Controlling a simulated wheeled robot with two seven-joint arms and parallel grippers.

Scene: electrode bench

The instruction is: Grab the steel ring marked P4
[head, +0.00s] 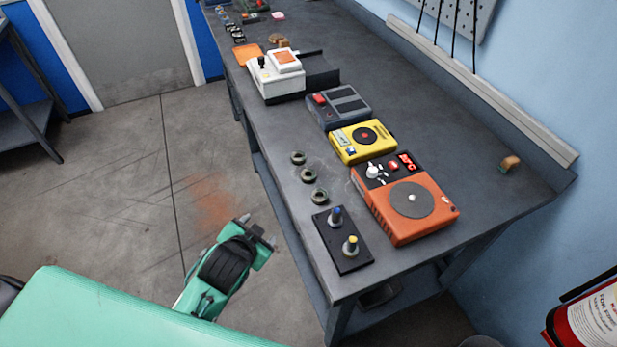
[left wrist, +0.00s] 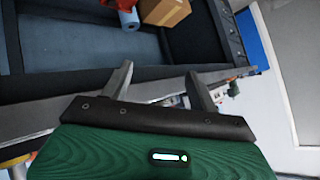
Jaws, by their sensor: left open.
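Three small dark steel rings lie in a row near the front edge of the bench in the head view: the far ring (head: 298,153), the middle ring (head: 303,176) and the near ring (head: 314,198). Their markings are too small to read, so I cannot tell which is P4. My left gripper (head: 258,230) is open and empty, off the bench's front edge, to the left of and nearer than the rings. Its two spread fingers also show in the left wrist view (left wrist: 158,69), with no ring in that view. My right gripper is not in view.
The bench (head: 290,212) also carries a black plate (head: 326,247) with two knobbed posts, an orange hotplate device (head: 427,224), a yellow device (head: 346,153) and a grey device (head: 343,103). A cardboard box (left wrist: 165,11) and a blue roll (left wrist: 128,20) show in the wrist view.

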